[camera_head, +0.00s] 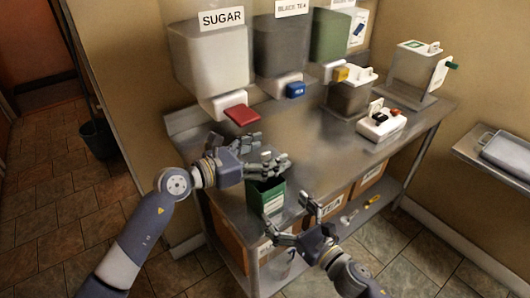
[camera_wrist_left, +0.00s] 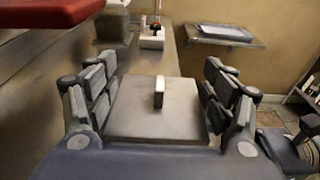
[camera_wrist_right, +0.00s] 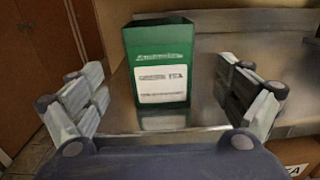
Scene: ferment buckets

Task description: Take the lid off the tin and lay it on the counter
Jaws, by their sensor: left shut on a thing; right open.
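The green tin (camera_head: 267,197) with a white label stands near the counter's front edge. Its dark opening shows at the top in the head view. The tin also shows in the right wrist view (camera_wrist_right: 160,60). My left gripper (camera_head: 262,152) is shut on the square grey lid (camera_wrist_left: 150,118), with a finger at each side and the lid's small knob upward. The lid is hard to make out in the head view, where the hand is just above and behind the tin. My right gripper (camera_head: 290,216) is open and empty in front of the tin, fingers spread.
A white switch box (camera_head: 381,124) stands at the right. The counter's middle is clear.

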